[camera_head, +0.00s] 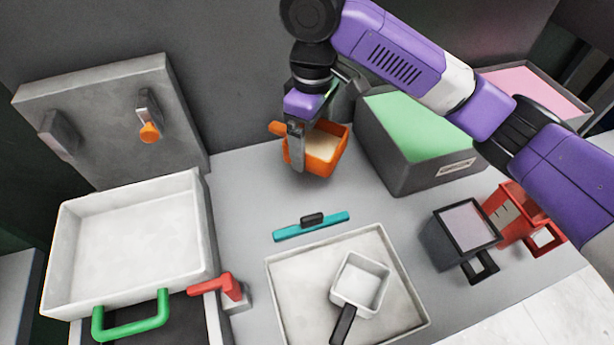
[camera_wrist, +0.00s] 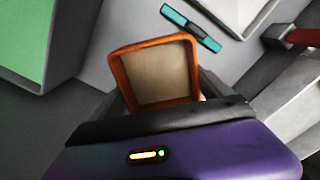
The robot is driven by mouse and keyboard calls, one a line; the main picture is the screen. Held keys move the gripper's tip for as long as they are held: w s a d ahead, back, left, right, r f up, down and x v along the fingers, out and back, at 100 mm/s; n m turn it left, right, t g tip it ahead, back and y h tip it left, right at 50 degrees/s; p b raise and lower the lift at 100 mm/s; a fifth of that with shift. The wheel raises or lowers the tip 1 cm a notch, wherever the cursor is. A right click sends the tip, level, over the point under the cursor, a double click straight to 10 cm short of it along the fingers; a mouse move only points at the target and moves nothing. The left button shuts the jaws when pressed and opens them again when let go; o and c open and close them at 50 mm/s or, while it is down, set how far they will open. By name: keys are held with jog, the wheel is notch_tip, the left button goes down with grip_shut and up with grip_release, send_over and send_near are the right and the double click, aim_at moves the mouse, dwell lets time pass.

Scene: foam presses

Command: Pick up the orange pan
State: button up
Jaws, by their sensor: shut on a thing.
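The orange pan (camera_head: 327,148) is a small square pan with a pale inside, at the back middle of the table in the head view. My gripper (camera_head: 296,150) is shut on its left side, near the short orange handle. The pan looks slightly tilted, and I cannot tell whether its base touches the table. In the wrist view the pan (camera_wrist: 155,75) shows its open top just beyond the purple gripper body. The fingertips are mostly hidden there.
A grey box with a green top (camera_head: 412,130) stands close right of the pan. A teal bar (camera_head: 311,226) lies in front. A shallow tray (camera_head: 285,300) holds a white pan (camera_head: 361,283). Dark (camera_head: 462,228) and red (camera_head: 513,205) containers stand right. A white bin (camera_head: 190,235) stands left.

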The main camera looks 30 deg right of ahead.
aim_at(311, 189)
notch_tip(311, 189, down, 13)
jog(key=shift+f, duration=0.1)
dwell(0.4)
jog(key=shift+b, duration=0.3)
jog(key=shift+f, duration=0.1)
jog(key=o, duration=1.2)
